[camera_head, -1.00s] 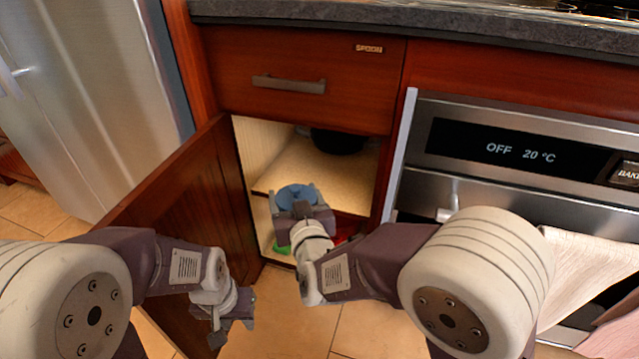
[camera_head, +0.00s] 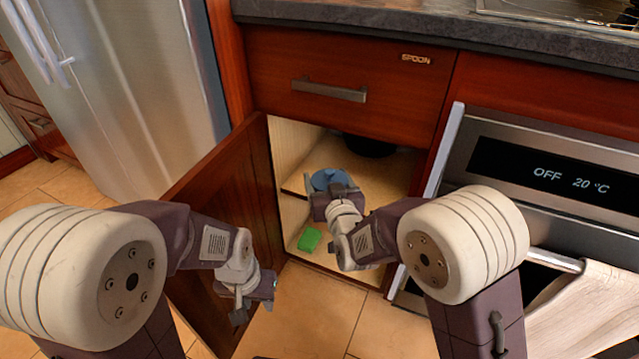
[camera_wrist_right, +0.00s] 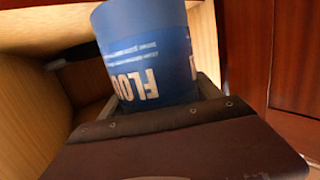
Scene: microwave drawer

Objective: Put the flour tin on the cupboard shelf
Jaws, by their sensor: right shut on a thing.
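The flour tin (camera_head: 328,179) is blue and round, seen at the mouth of the open cupboard beneath the drawer. In the right wrist view the tin (camera_wrist_right: 150,55) fills the upper middle, its "FLOUR" lettering partly hidden by the gripper. My right gripper (camera_head: 332,200) is shut on the tin and holds it at the level of the cupboard shelf (camera_head: 395,178). I cannot tell whether the tin touches the shelf. My left gripper (camera_head: 262,292) hangs low in front of the open cupboard door, seemingly empty; its jaw opening is unclear.
The wooden cupboard door (camera_head: 225,205) stands open to the left. A dark bowl-like thing (camera_head: 368,146) sits at the back of the shelf. A green block (camera_head: 309,239) lies on the cupboard floor. The oven (camera_head: 540,180) is to the right, a fridge (camera_head: 120,80) to the left.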

